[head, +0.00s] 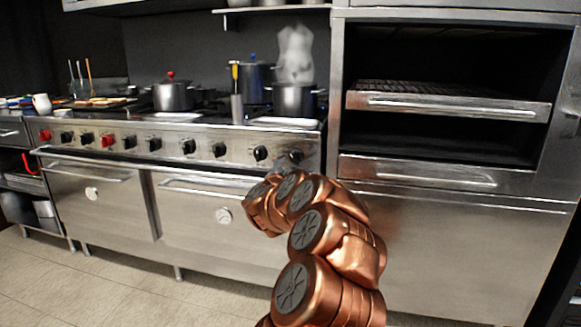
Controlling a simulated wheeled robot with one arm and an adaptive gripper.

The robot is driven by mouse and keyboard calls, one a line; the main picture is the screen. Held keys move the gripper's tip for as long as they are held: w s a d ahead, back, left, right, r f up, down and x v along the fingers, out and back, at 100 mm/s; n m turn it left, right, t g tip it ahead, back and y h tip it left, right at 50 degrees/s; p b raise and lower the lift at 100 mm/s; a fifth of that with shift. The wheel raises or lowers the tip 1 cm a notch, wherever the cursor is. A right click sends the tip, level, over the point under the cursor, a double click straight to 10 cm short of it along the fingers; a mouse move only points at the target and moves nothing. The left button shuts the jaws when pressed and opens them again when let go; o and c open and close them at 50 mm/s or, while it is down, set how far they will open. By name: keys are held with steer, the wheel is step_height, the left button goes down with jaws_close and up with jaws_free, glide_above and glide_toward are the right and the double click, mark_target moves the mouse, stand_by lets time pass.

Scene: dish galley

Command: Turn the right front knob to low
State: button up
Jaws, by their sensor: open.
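The steel range has a row of knobs along its front panel (170,138). The rightmost knob (296,155) is black and sits at the right end of the panel. Another black knob (260,153) is just left of it. My copper arm reaches up from the bottom of the head view to this end of the panel. My gripper (286,164) is small and dark just beyond the wrist, close to the rightmost knob and mostly hidden by the arm. It is open; whether it touches the knob cannot be told. The knob's pointer setting is too small to read.
A steaming pot (294,99), a blue pot (256,80) and a lidded pot (172,95) stand on the range. Oven door handles (215,189) jut out below the panel. A tall steel oven cabinet (450,220) stands close on the right. The floor at left is clear.

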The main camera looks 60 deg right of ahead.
steer(key=shift+v, duration=0.95)
